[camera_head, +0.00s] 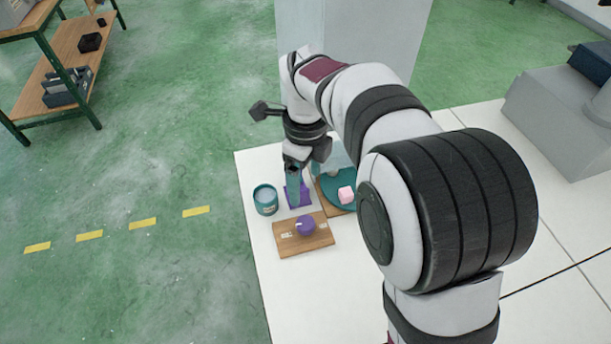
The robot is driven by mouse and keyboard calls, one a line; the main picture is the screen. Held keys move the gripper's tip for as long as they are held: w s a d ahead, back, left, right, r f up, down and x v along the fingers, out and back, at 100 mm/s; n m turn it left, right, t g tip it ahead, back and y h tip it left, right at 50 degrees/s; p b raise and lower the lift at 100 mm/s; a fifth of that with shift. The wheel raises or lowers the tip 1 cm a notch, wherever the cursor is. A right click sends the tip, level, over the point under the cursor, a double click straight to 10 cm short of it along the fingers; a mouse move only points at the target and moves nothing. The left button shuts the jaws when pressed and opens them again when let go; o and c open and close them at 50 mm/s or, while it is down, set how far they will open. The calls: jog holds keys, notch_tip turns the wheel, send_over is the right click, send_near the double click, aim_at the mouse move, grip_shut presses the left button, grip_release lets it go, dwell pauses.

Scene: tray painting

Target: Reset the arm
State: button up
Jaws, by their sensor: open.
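My gripper (296,183) is open and points down at the left part of the white table (262,275). Its fingertips are over or beside a purple item (304,194); whether they touch it I cannot tell. A teal can (265,200) stands to the left of the gripper. A wooden board (290,246) with a purple round knob-like piece (306,225) lies in front.
A grey pillar (300,25) stands behind the table. A grey block-shaped unit (550,115) is at the right. A wooden shelf (70,55) stands on the green floor at the far left. The table front left is bare.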

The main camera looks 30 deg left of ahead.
jog(key=shift+r, duration=0.1)
dwell(0.3)
jog(key=s+d+r+n, duration=0.2)
jog(key=s+d, duration=0.1)
jog(key=d, duration=0.4)
jog(key=s+d+r+n+y, duration=0.1)
jog(key=s+d+r+n, duration=0.15)
jog(key=d, duration=0.35)
jog(key=s+d+r+n, duration=0.1)
jog(key=s+d+n, duration=0.15)
jog(key=d, duration=0.45)
jog(key=s+d+f+n, duration=0.2)
jog(key=s+d+n, duration=0.3)
jog(key=s, duration=0.6)
jog(key=shift+d+f+n+y, duration=0.3)
jog(key=shift+d+f+y, duration=0.1)
jog(key=shift+d, duration=0.25)
